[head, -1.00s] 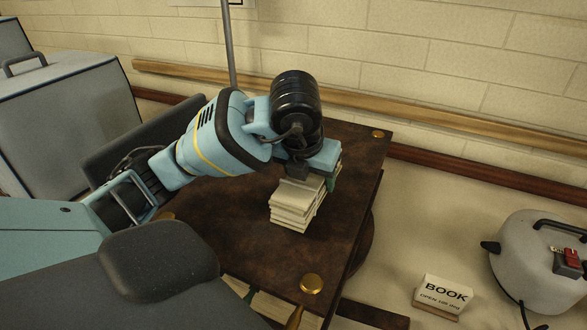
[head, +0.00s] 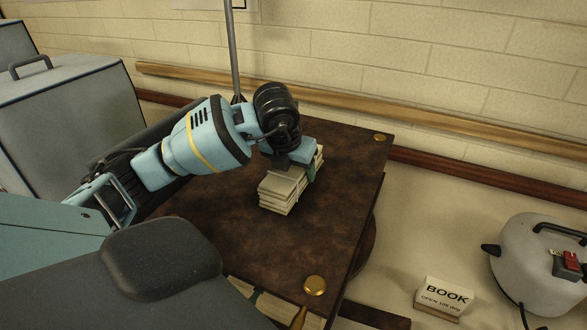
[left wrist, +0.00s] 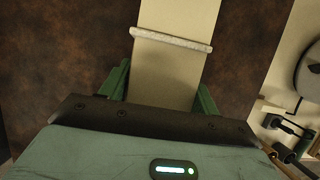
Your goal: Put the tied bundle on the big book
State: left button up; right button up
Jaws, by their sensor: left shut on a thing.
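The tied bundle (head: 277,195) is a stack of cream paper slabs. In the left wrist view its pale top (left wrist: 170,70) is crossed by a white tie. My left gripper (head: 300,165) is shut on the bundle, with green fingers on both sides of it; the left wrist view shows the same gripper (left wrist: 160,85). The big book (head: 225,220) has a brown leather cover with brass corner studs. The bundle is over the middle of the cover; I cannot tell whether its underside touches the cover. My right gripper is not in view.
A small "BOOK" sign (head: 444,296) stands right of the book. A grey rounded device (head: 535,265) with a black handle is at the far right. A grey case (head: 70,125) stands at the left. A thin pole (head: 234,50) and wall rails are behind the book.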

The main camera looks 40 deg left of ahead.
pick_arm(q)
jog(key=shift+f, duration=0.15)
jog(key=shift+f, duration=0.1)
jog(key=o, duration=1.2)
jog(key=shift+o, duration=0.2)
jog(key=v, duration=1.2)
jog(key=shift+p, duration=0.35)
